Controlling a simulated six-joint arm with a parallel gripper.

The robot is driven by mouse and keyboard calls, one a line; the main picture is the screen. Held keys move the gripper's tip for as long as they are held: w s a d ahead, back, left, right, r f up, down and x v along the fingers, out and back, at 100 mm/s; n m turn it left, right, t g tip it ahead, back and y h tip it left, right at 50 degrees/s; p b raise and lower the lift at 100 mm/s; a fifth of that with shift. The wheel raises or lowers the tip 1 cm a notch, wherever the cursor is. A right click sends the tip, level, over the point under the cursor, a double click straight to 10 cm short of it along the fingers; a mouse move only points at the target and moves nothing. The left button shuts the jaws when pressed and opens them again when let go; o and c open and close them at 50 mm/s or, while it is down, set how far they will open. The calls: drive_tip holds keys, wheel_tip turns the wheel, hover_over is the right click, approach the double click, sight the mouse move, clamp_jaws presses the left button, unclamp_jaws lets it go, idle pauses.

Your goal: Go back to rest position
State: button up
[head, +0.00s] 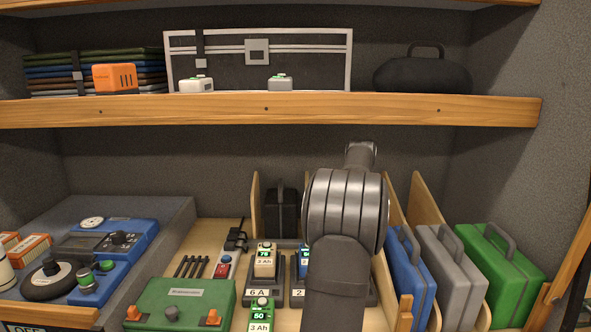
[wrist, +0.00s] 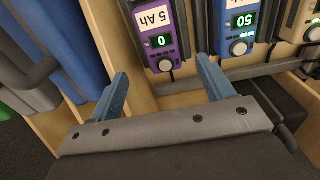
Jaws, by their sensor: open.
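My gripper (wrist: 162,80) shows in the wrist view with its two blue fingers spread wide and nothing between them. A purple battery (wrist: 162,35) marked 5 Ah with a display reading 0 lies just beyond the fingertips, and I see no contact. A blue battery (wrist: 236,24) reading 50 sits to its right, and a tan battery (wrist: 305,20) is cut off at the edge. In the head view my grey arm reaches over the lower shelf and hides the gripper and the purple battery. The blue battery (head: 304,260) is partly hidden behind the arm.
A tan battery (head: 265,262) and a green battery (head: 261,313) stand left of my arm. Blue (head: 412,270), grey (head: 450,275) and green (head: 498,262) cases stand right, near wooden dividers (head: 427,210). The upper shelf board (head: 270,109) spans above. A green box (head: 180,302) lies front left.

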wheel_tip(320, 180, down, 11)
drive_tip(key=r, duration=1)
drive_tip(key=shift+s+r, duration=0.2)
drive_tip(key=shift+s, duration=0.05)
drive_tip(key=s+a+f, duration=0.1)
drive_tip(key=s+a, duration=0.2)
drive_tip(key=s, duration=0.9)
drive_tip(key=s+a+f, duration=0.2)
drive_tip(key=s, duration=1.1)
drive_tip(key=w+a+f, duration=0.5)
drive_tip(key=a, duration=0.3)
drive_tip(key=shift+a+f, duration=0.15)
drive_tip(key=shift+f, duration=0.25)
drive_tip(key=shift+c, duration=0.4)
